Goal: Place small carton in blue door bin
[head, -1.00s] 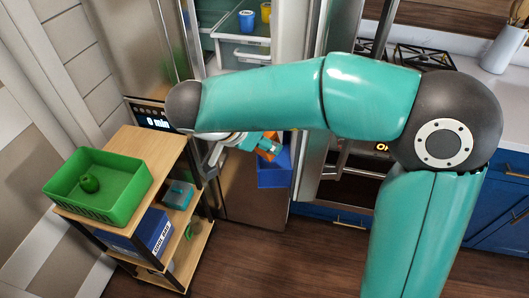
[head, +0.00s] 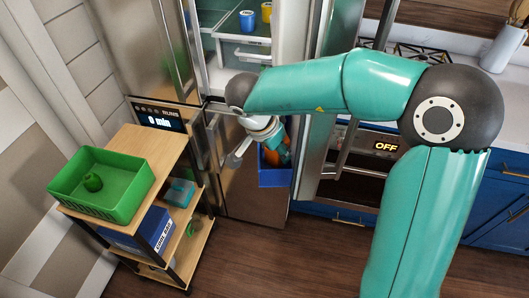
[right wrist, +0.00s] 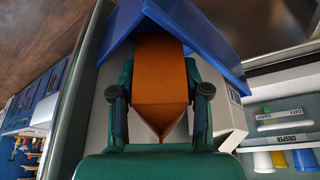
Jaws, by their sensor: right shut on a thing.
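The small orange-brown carton (right wrist: 160,75) is between the fingers of my right gripper (right wrist: 160,88) in the right wrist view. The gripper is shut on it. In the head view the carton (head: 281,152) shows at the mouth of the blue door bin (head: 276,179), low on the open fridge door. The bin's blue wall (right wrist: 205,32) is just beyond the carton's far end in the wrist view. How deep the carton sits in the bin, and whether it touches it, cannot be told. My left gripper is not in view.
The open fridge holds a blue cup (head: 247,20) and a yellow cup (head: 266,12) on a shelf. A wooden cart (head: 160,150) with a green crate (head: 120,212) stands at left. The oven (head: 370,165) is right of the fridge door. The floor in front is clear.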

